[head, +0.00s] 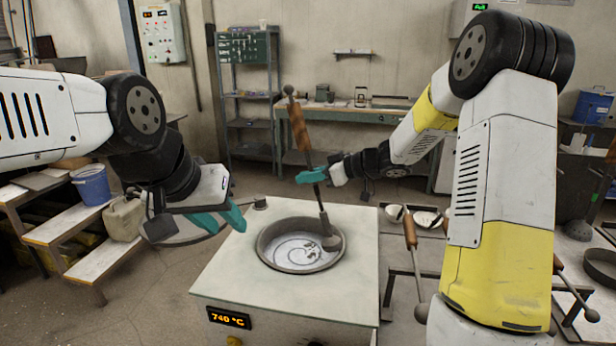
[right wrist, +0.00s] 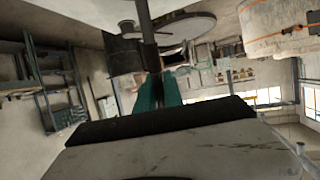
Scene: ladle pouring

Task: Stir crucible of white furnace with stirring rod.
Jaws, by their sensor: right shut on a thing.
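The white furnace (head: 230,280) stands in the middle of the head view, with a display reading 740 °C. The round crucible (head: 268,258) is set in its top and holds a silvery surface with dark swirl marks. My right gripper (head: 314,176) is shut on the stirring rod (head: 298,127), below its wooden handle. The rod leans slightly, and its dark lower end is inside the crucible by the right rim. The rod (right wrist: 147,30) also shows between teal fingers in the right wrist view. My left gripper (head: 228,218) hovers left of the crucible; its finger gap is unclear.
A rack at the right holds another wooden-handled tool (head: 410,230) near white bowls (head: 425,218). Wooden steps at the left carry a blue bucket (head: 91,186) and a beige canister (head: 124,219). A workbench (head: 345,112) and a shelf unit (head: 247,105) stand at the back wall.

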